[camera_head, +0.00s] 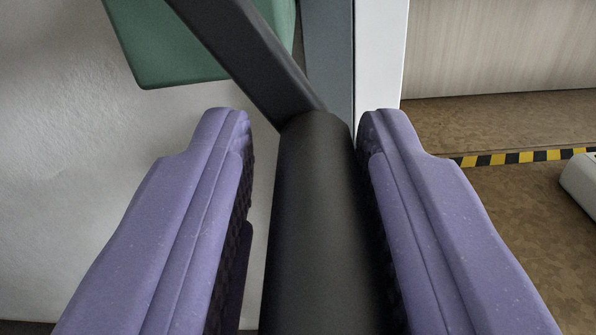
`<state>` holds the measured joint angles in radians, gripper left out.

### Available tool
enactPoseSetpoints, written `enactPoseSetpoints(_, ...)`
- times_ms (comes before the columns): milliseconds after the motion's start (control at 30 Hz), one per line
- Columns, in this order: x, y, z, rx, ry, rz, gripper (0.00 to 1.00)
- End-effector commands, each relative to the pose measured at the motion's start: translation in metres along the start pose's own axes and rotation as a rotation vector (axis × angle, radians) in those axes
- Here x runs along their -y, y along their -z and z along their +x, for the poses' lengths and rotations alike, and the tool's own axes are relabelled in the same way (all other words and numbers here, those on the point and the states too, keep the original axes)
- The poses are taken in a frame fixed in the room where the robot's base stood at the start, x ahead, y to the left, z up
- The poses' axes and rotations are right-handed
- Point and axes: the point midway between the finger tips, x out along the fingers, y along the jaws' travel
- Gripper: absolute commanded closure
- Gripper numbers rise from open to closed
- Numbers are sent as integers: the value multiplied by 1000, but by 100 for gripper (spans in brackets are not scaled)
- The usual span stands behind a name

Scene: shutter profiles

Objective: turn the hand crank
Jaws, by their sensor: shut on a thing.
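The hand crank has a dark cylindrical handle (322,225) and a dark flat arm (250,55) that runs from the handle's far end up to the upper left. My gripper (303,130) has two purple fingers, one on each side of the handle. It is shut on the handle. The right finger lies against the handle; a narrow gap seems to show between the left finger and the handle from this angle. The handle's near end runs out of the bottom of the picture.
A green box-like part (195,50) is behind the crank arm. A grey and white upright post (380,55) stands behind the handle. A pale wall (60,180) fills the left. Brown floor (500,120) with yellow-black tape (520,156) and a white object (583,183) lie right.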

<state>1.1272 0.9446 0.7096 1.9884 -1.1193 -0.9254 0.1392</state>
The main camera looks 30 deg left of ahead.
Motion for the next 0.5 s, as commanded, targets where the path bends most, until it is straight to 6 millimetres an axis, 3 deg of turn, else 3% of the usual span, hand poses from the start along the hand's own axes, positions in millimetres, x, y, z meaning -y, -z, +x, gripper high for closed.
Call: enactPoseSetpoints(500, 4, 0, 0, -6, -6, 109, 100)
